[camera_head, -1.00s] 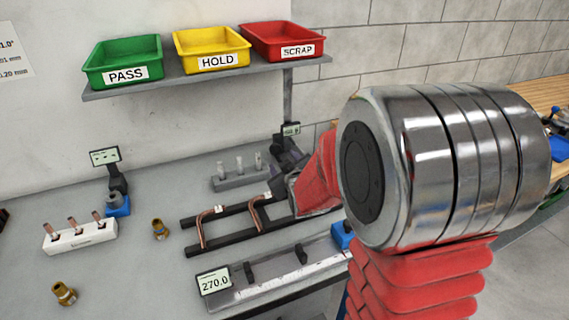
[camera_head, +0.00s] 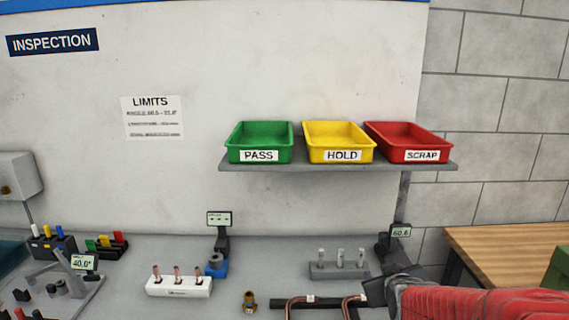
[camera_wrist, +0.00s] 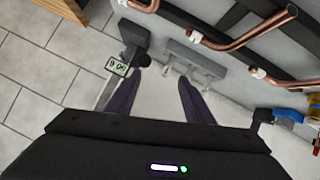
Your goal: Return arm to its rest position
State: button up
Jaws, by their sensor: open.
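My gripper (camera_wrist: 159,98) is open in the wrist view, with its two dark fingers apart and nothing between them. The copper tubes (camera_wrist: 240,38) also show at the upper right of the wrist view. My red-sleeved arm enters from the right edge of the head view.
A shelf (camera_head: 330,168) holds green PASS (camera_head: 259,140), yellow HOLD (camera_head: 338,141) and red SCRAP (camera_head: 408,142) bins. A white holder with copper pieces (camera_head: 178,287), a brass fitting (camera_head: 249,301) and gauges stand on the bench. A wooden table (camera_head: 500,250) is at the right.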

jog(key=s+a+r+m+g+y, duration=0.1)
jog(key=s+a+g, duration=0.2)
jog(key=s, duration=1)
jog(key=s+a+r+m+g, duration=0.1)
jog(key=s+a, duration=0.5)
jog(key=s, duration=0.7)
jog(key=shift+s+r+m+g+y, duration=0.2)
jog(key=shift+r+m+g+y, duration=0.15)
jog(key=shift+r+g, duration=0.5)
jog(key=shift+f, duration=0.2)
